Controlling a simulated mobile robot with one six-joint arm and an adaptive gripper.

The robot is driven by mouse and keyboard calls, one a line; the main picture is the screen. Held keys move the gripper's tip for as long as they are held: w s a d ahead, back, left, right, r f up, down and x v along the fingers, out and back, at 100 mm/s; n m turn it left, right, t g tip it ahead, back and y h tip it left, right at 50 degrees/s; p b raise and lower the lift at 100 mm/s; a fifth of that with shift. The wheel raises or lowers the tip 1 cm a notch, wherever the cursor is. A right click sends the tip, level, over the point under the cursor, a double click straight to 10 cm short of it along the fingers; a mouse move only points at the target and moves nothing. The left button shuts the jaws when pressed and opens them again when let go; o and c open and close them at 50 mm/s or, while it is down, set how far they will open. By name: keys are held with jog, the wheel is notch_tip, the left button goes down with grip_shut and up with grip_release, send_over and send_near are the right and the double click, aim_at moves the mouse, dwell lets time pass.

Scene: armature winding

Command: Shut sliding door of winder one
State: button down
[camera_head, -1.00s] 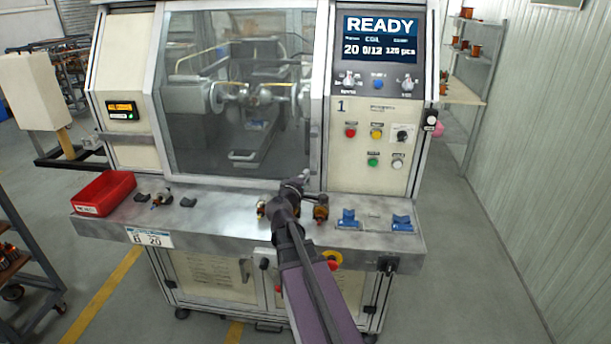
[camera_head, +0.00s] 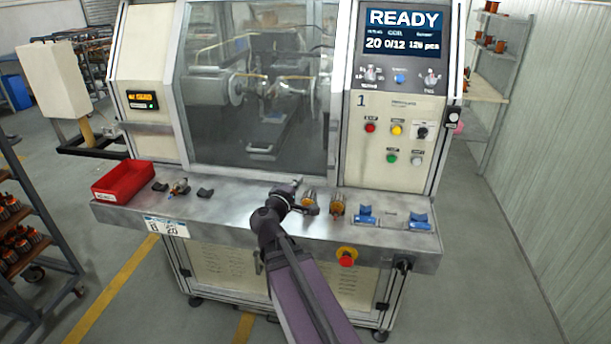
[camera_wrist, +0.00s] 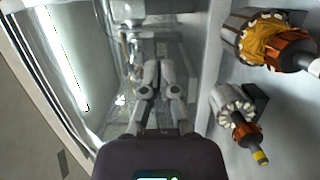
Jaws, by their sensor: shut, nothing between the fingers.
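The sliding door (camera_head: 225,135) of winder one is a tinted clear pane in a pale frame, and its glass seems to span the window from left post to right post. I cannot tell whether its edge fully meets the right post. A pale handle shape (camera_head: 262,148) shows low in the window. My gripper (camera_head: 297,182) is shut and empty, low in front of the door's lower right part, just above the ledge. In the wrist view my gripper (camera_wrist: 158,72) has its fingers together, with the door frame (camera_wrist: 50,70) to the left. Contact with the door cannot be told.
Two copper-wound armatures (camera_head: 337,206) stand on the metal ledge (camera_head: 235,205) close to my gripper; one shows large in the wrist view (camera_wrist: 262,40). Blue cradles (camera_head: 418,222) lie to the right, a red bin (camera_head: 123,183) to the left. The button panel (camera_head: 395,140) reads READY above.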

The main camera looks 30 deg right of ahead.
jog(key=shift+v, duration=0.95)
jog(key=shift+s, duration=0.1)
